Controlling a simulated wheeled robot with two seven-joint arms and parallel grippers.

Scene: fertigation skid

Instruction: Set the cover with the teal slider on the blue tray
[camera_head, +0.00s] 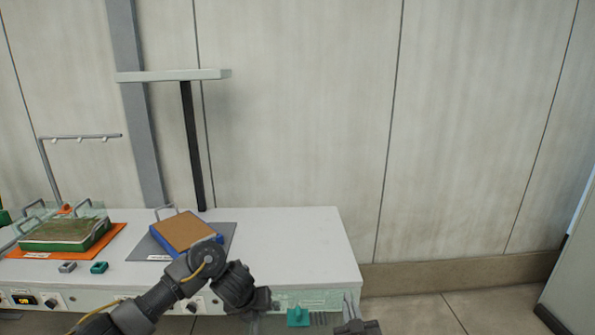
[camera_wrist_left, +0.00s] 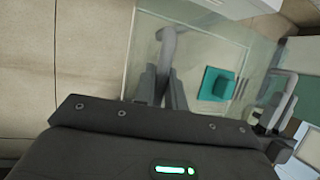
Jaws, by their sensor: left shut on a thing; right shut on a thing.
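The clear cover with the teal slider (camera_head: 298,316) is at the front edge of the bench in the head view, partly cut off by the picture's bottom edge. Its clear plate (camera_wrist_left: 150,30) and teal slider (camera_wrist_left: 217,84) show in the left wrist view. My left gripper (camera_head: 262,302) is shut on the cover's grey handle (camera_wrist_left: 170,42). My right gripper (camera_head: 352,318) is shut at the cover's opposite side; it also shows in the left wrist view (camera_wrist_left: 274,100). The blue tray (camera_head: 155,243), with brown filling, sits on a grey mat, partly hidden by my left arm.
A green tray (camera_head: 58,245) under a clear cover stands on an orange mat at the left. Small grey (camera_head: 67,267) and teal (camera_head: 99,267) blocks lie in front. A dark post with a light bar (camera_head: 190,75) rises behind the blue tray. The bench's right part (camera_head: 290,240) is clear.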

